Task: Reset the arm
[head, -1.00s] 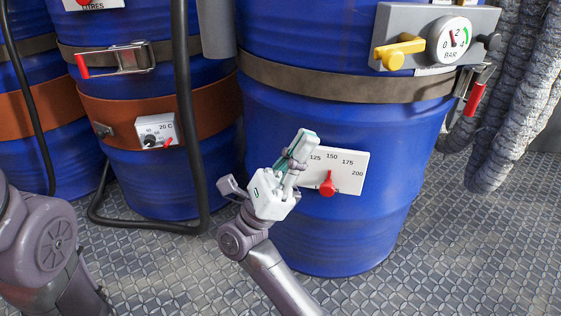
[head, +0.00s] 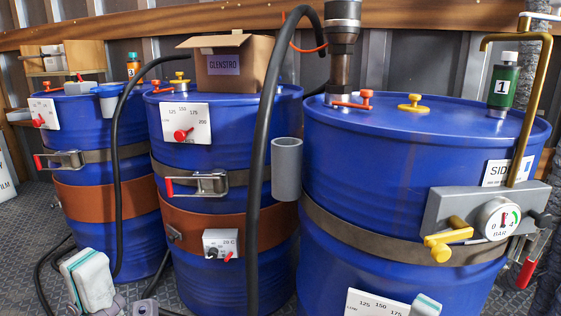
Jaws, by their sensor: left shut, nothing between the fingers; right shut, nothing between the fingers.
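My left gripper (head: 90,281) is at the lower left, in front of the left drum. Its white and teal body shows, with grey-purple parts near the bottom edge. It is shut and holds nothing. My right gripper (head: 426,306) shows only as a small white and teal piece at the bottom edge, just right of the dial plate (head: 374,304) on the right drum. It is shut and empty. Most of it and the rest of both arms are out of the picture.
Blue drums stand in a row: left (head: 80,160), middle (head: 185,264) and right (head: 390,170). A black hose (head: 258,170) hangs before the middle drum. A pressure gauge (head: 499,219) with a yellow valve (head: 446,239) juts from the right drum. A cardboard box (head: 228,62) sits on the middle drum.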

